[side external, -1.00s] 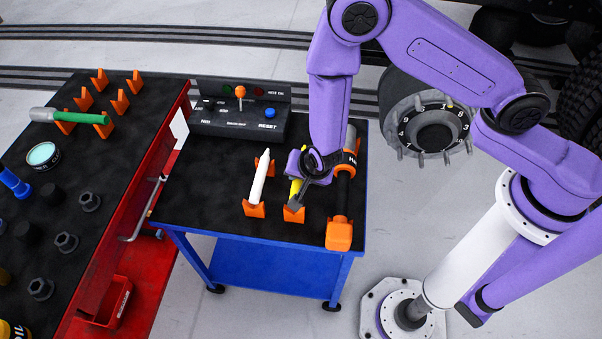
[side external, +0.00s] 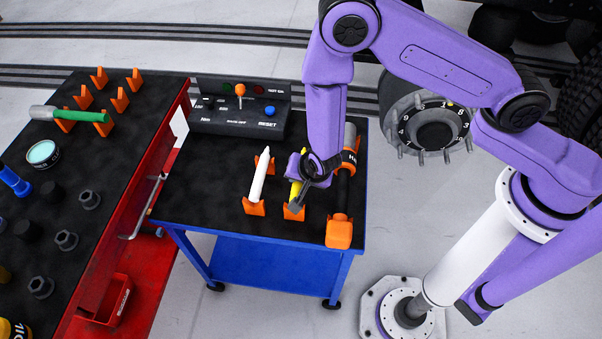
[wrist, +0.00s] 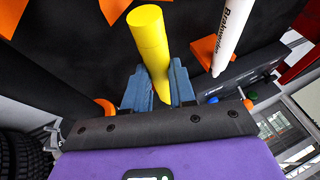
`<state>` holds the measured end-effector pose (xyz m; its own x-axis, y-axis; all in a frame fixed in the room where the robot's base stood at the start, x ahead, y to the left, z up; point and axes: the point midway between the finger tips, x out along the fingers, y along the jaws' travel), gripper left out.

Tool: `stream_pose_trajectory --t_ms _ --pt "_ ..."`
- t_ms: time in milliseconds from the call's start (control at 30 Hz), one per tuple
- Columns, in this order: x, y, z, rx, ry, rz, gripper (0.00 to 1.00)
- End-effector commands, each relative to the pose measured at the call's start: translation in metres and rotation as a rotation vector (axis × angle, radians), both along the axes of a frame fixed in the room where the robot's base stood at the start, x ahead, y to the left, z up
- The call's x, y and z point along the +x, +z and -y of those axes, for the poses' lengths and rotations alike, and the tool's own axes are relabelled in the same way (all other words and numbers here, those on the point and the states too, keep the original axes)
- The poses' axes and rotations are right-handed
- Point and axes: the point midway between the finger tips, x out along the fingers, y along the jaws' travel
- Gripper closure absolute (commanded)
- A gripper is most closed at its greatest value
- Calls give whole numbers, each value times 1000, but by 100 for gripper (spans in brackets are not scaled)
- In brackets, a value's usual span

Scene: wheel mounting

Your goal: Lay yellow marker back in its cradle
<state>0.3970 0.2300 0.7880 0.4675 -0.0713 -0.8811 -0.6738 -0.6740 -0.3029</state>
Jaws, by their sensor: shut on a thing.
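The yellow marker (side external: 295,188) is between the fingers of my gripper (wrist: 163,88), which is shut on it. In the wrist view the marker (wrist: 150,38) sticks out past the blue-grey fingertips. An orange cradle (side external: 293,214) stands on the blue cart at the marker's near end, and orange prongs (wrist: 114,9) show beside that end in the wrist view. The marker lies lengthwise over the cradle line; I cannot tell whether it touches the cradle. My gripper hides its far part and the far support.
A white marker (side external: 259,180) rests in orange cradles to the left. A black-and-orange tool (side external: 342,190) lies close on the right. A control box (side external: 240,115) stands at the back of the blue cart (side external: 190,205). The cart's front left is clear.

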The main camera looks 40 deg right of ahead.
Motion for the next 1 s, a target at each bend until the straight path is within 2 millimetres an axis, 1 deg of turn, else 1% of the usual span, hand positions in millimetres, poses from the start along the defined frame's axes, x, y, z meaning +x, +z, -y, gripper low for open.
stream_pose_trajectory --t_ms 367,1000 --pt "0 -1 0 0 0 0 100" --pt "0 -12 0 -1 0 1 100"
